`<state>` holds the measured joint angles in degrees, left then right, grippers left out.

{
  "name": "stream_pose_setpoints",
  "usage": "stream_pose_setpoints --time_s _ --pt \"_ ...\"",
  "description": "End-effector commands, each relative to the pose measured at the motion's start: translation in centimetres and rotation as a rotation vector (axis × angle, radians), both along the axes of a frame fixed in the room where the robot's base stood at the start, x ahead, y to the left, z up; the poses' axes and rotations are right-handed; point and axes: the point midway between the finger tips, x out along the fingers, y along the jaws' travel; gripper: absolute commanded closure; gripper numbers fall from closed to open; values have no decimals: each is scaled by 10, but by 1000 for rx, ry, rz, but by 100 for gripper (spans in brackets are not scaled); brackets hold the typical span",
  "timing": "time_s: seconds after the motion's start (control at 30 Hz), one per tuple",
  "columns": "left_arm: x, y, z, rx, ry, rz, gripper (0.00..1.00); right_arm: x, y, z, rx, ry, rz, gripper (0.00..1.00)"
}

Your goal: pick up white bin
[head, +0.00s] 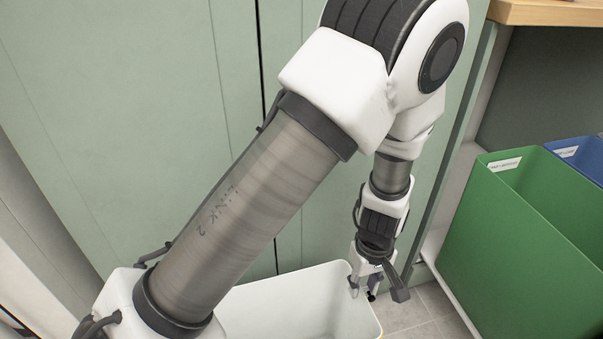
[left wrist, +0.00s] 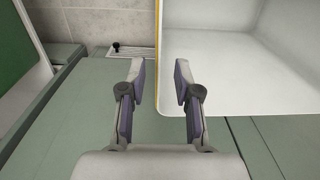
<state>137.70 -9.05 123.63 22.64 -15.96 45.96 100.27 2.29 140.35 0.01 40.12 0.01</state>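The white bin (head: 290,305) stands on the floor at the bottom of the head view, partly hidden behind my left arm. Its inside and a thin yellowish rim edge show in the left wrist view (left wrist: 225,75). My left gripper (head: 364,289) points down at the bin's right rim. In the left wrist view the left gripper (left wrist: 160,76) is open, with one finger on each side of the rim's line. A gap shows between the fingers and the rim; contact cannot be seen. My right gripper is not in view.
A green bin (head: 530,235) and a blue bin (head: 583,155) stand at the right under a wooden counter (head: 545,12). Pale green cabinet doors (head: 120,110) rise close behind the white bin. Some bare tiled floor (head: 405,313) shows between the white and green bins.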

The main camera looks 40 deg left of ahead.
Motion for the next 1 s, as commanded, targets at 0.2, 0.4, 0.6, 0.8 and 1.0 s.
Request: stream_pose_setpoints --time_s 0.2,0.4,0.6,0.8,1.0 --pt "0 -1 -25 -3 3 12 68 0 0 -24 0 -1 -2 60" --pt "-1 -1 -47 -3 0 12 68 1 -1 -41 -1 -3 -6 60" --pt "-5 -1 -83 -2 1 10 68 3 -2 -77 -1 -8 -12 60" --pt "-5 -1 -87 -2 1 10 68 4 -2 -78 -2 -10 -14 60" --pt "-5 -1 -86 -2 1 10 100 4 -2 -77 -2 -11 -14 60"
